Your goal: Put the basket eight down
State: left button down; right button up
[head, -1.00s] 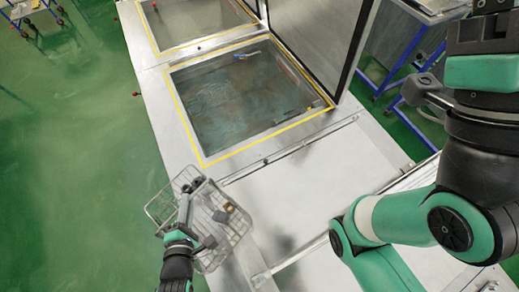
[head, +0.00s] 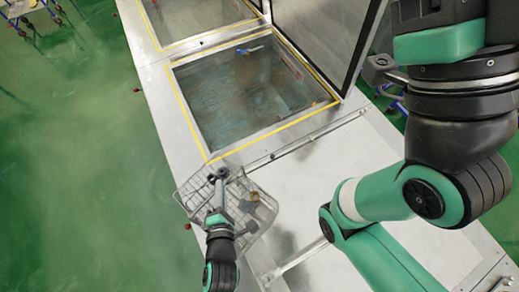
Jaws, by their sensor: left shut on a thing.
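The wire basket (head: 262,213) is at the lower middle of the head view, over the metal bench top near its left edge. Some small brownish and grey parts (head: 248,206) lie in it. My left gripper (head: 218,175) reaches over the basket and is shut on it, at its far side. Whether the basket touches the bench or hangs above it I cannot tell. My right arm (head: 395,190) fills the right side; its gripper is out of the frame.
A tank of liquid (head: 240,95) with a yellow-marked rim and a raised lid (head: 325,35) lies beyond the basket. A second tank (head: 190,15) is farther back. Green floor (head: 90,180) is at left.

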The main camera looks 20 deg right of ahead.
pick_arm(q)
jog(key=s+d+f+m+h+b, duration=0.1)
jog(key=s+d, duration=0.3)
jog(key=d, duration=0.9)
jog(key=s+d+f+m+g+h+b, duration=0.1)
jog(key=s+d+m+h+b, duration=0.2)
jog(key=d, duration=1.1)
jog(key=shift+s+d+f+h+b, duration=0.2)
jog(key=shift+s+h+b, duration=0.1)
jog(key=shift+s+b, duration=0.3)
jog(key=c, duration=1.3)
grip_release()
jog(key=shift+a+f, duration=0.15)
jog(key=shift+f, duration=0.1)
jog(key=o, duration=0.4)
